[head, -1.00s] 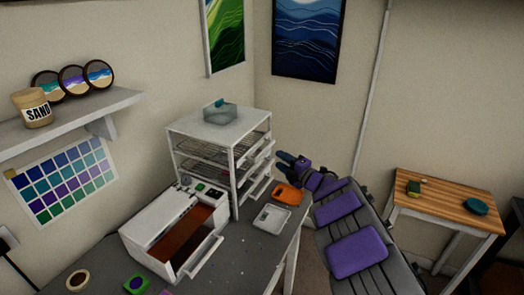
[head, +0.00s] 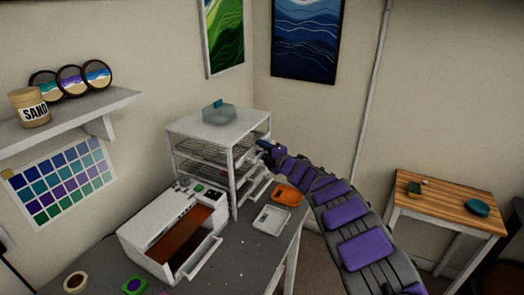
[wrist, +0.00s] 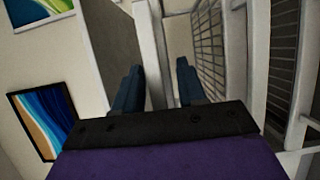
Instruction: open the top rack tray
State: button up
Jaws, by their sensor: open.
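The white rack (head: 233,180) stands at the back of the grey table, with wire trays stacked inside. The top rack tray (head: 213,150) sits in its upper level; its front is partly hidden by my gripper (head: 265,147). My gripper is at the right front of the rack, at about the top tray's height. In the wrist view my gripper (wrist: 158,82) has its two dark blue fingers apart, with white bars (wrist: 150,45) of the rack or tray front showing between and beyond them. I cannot tell whether a finger touches a bar.
A translucent container (head: 219,115) sits on the rack top. A white box with a brown interior (head: 180,235) stands in front of the rack. An orange tray (head: 288,195) and a white tray (head: 272,220) lie on the table below my arm. A wooden table (head: 450,200) stands at right.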

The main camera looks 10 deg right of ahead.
jog(key=shift+w+a, duration=0.15)
jog(key=shift+a, duration=0.2)
jog(key=shift+c, duration=0.2)
jog(key=shift+d, duration=0.1)
grip_shut()
